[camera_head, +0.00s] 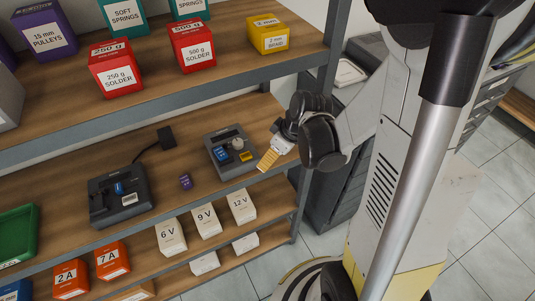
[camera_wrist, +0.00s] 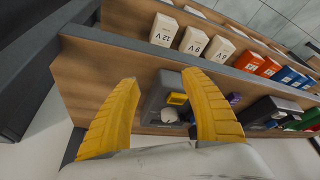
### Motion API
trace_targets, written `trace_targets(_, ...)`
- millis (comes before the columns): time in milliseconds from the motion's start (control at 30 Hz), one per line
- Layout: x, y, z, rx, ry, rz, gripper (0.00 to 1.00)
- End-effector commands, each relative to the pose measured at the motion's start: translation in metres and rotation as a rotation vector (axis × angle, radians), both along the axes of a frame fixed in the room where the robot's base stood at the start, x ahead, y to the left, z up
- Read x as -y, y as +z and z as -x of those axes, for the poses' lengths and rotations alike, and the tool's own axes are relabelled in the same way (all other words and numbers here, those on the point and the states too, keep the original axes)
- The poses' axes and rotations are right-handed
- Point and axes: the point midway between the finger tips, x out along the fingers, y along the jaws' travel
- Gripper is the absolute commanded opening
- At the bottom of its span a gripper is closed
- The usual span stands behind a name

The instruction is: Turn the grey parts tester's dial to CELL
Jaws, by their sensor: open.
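The grey parts tester (camera_head: 218,142) stands on the middle shelf, near its right end. On it I see a pale round knob that looks like the dial (camera_head: 238,143), a blue part and a yellow patch. The dial's setting and any CELL mark are too small to read. My gripper (camera_head: 266,162) is open and empty, just right of the tester and apart from it. In the wrist view, the tester (camera_wrist: 157,101) shows between the two yellow fingers of my gripper (camera_wrist: 162,82), beyond their tips, with the pale dial (camera_wrist: 168,115) partly in view.
A dark device (camera_head: 135,208) with a cable and a small purple block (camera_head: 185,181) stand left of the tester. White voltage boxes (camera_head: 206,220) stand on the shelf below. The upper shelf (camera_head: 150,110) overhangs behind, and a shelf post (camera_head: 304,200) stands at right.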

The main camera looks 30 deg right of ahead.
Motion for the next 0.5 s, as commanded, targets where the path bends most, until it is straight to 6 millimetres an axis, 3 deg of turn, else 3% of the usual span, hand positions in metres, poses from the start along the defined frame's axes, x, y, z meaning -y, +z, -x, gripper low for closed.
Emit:
trace_targets(33,0.000,0.000,0.000,0.000,0.000,0.000,0.54)
trace_targets(100,0.001,-0.001,-0.002,-0.001,0.009,0.001,0.41)
trace_targets(267,0.021,-0.012,-0.019,-0.011,0.187,0.006,0.41)
trace_targets(400,0.036,-0.008,-0.030,-0.005,0.355,0.001,0.41)
trace_targets(500,0.034,-0.003,-0.035,0.000,0.400,0.000,0.41)
